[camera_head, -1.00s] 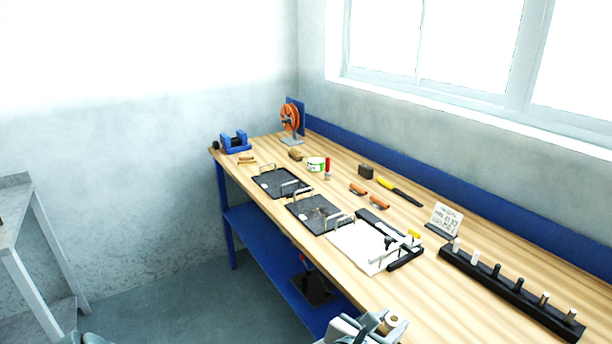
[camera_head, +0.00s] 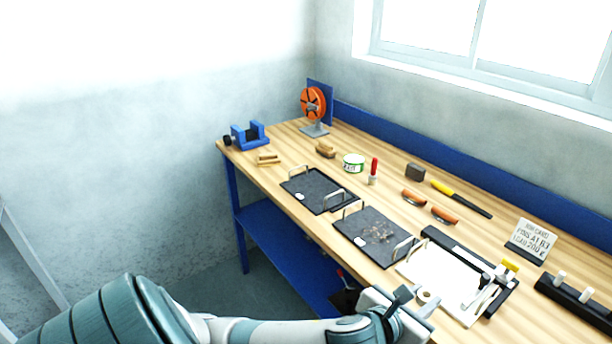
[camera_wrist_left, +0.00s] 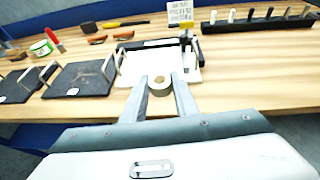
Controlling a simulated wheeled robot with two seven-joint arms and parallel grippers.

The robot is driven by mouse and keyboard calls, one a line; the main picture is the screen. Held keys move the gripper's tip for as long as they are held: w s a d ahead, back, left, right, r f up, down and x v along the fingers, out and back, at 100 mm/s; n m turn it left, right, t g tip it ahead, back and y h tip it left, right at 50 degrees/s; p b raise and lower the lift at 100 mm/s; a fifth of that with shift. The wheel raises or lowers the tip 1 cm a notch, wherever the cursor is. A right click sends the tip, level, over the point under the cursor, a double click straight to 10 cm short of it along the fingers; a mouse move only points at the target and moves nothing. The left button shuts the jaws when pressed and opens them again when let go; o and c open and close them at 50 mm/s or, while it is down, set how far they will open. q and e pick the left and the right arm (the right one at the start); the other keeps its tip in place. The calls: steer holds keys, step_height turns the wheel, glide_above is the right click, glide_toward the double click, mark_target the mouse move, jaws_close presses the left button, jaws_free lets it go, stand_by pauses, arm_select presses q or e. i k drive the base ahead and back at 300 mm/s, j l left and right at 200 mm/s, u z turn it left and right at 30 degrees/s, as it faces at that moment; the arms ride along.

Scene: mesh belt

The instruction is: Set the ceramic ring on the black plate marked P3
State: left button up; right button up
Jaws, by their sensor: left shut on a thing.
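A small tan ceramic ring (camera_head: 428,296) is held at the tips of my left gripper (camera_head: 420,302). In the left wrist view the ring (camera_wrist_left: 159,86) sits between the two grey fingers (camera_wrist_left: 160,92), its hole facing the camera. The gripper is shut on it, in front of the bench's near edge and the white sheet. Two black plates with wire handles lie on the bench, a farther one (camera_head: 308,190) and a nearer one (camera_head: 362,240). Both plates also show at the left of the wrist view. I cannot read P3 on either. My right gripper is out of view.
A white sheet (camera_head: 432,272) in a black clamp frame lies right of the nearer plate. A pin rack (camera_head: 580,302) and a job card (camera_head: 531,240) stand farther right. Orange-handled tools, a tin (camera_head: 353,163) and a blue vise (camera_head: 250,136) lie behind and left.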

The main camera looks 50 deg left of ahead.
mark_target(316, 189)
steer(key=j, duration=1.55)
